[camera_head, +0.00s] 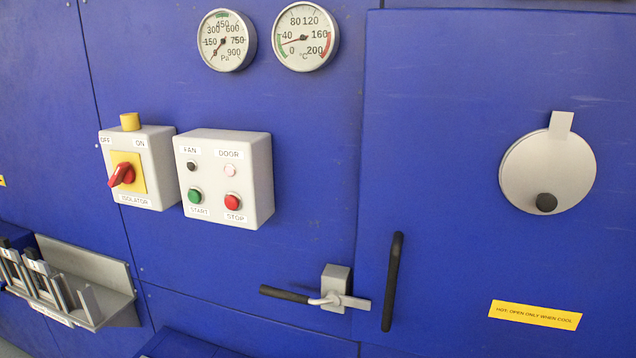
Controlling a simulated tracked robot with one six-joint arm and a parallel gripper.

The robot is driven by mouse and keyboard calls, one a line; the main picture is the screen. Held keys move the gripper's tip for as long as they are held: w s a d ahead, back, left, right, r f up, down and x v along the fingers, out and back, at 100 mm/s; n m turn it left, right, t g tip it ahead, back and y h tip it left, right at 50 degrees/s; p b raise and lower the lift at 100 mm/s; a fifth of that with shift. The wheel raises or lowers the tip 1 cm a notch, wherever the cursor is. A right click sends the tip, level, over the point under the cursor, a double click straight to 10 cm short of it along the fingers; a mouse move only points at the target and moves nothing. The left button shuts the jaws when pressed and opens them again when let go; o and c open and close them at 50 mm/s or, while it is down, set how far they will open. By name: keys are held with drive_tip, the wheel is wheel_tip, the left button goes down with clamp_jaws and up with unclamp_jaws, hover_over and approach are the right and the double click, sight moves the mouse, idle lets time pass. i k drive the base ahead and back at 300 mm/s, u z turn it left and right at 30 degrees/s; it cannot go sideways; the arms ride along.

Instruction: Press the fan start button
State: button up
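The fan start button is a green round button (195,196) at the lower left of the white fan and door control box (262,180), above a START label. A red STOP button (232,202) is to its right on the same box. Above the green button is a dark FAN lamp (192,166), and above the red one a pale DOOR lamp (230,170). My gripper is not in view, and nothing covers the buttons.
Left of the box is the isolator (155,150) with a red knob (121,175). A latch handle (285,293) and dark door handle (392,282) stick out at right. A grey rack (95,268) juts out lower left. Two gauges (228,40) (305,37) sit above.

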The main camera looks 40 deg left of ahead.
sight(193, 196)
drive_tip(key=u, duration=2.15)
